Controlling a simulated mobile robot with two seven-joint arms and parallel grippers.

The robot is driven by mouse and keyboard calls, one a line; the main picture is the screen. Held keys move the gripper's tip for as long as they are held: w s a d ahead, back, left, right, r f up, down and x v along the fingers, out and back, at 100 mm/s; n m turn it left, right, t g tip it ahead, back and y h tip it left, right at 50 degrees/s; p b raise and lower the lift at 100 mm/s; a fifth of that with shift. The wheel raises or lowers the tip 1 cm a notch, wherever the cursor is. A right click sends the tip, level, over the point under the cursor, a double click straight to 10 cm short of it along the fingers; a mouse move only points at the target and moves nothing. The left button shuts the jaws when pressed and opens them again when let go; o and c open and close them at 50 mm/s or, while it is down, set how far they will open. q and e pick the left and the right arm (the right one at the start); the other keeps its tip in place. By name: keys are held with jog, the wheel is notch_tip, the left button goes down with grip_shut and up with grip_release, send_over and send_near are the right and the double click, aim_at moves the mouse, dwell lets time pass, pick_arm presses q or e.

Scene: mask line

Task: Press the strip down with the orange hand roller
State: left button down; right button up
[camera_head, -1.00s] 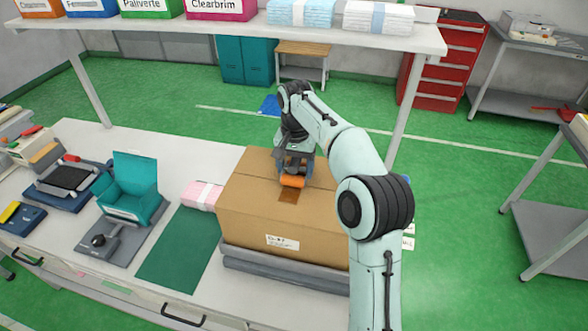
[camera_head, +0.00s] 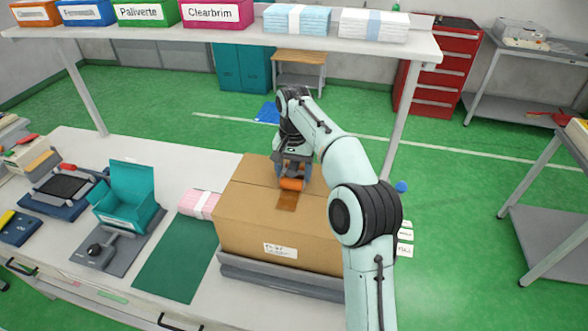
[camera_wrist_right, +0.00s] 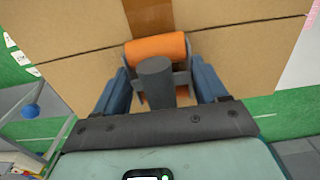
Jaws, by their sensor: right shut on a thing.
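A closed cardboard box (camera_head: 250,218) stands on a grey platform on the bench. A brown tape strip (camera_head: 287,200) lies on its top and runs toward the front edge; it also shows in the right wrist view (camera_wrist_right: 150,15). My right gripper (camera_head: 294,167) is over the box top, shut on the orange hand roller (camera_head: 292,184). In the right wrist view the orange cylinder (camera_wrist_right: 157,48) lies across the strip's line, with the grey handle between the blue fingers. It looks to be at the strip, but I cannot tell if it touches. My left gripper is not in view.
Left of the box are a pink pack (camera_head: 198,204), a dark green mat (camera_head: 178,262) and a teal open box (camera_head: 127,196) on a grey stand. A shelf (camera_head: 230,42) with coloured bins and packs spans the back of the bench.

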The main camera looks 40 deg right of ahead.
aim_at(291, 171)
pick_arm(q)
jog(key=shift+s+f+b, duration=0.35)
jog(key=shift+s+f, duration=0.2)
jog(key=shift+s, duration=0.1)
pick_arm(e)
jog(key=shift+s+a, duration=0.8)
jog(key=shift+a, duration=0.1)
jog(key=shift+a, duration=0.1)
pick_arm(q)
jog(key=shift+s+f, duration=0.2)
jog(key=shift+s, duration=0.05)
pick_arm(e)
jog(key=shift+s+a, duration=0.25)
jog(key=shift+s, duration=0.05)
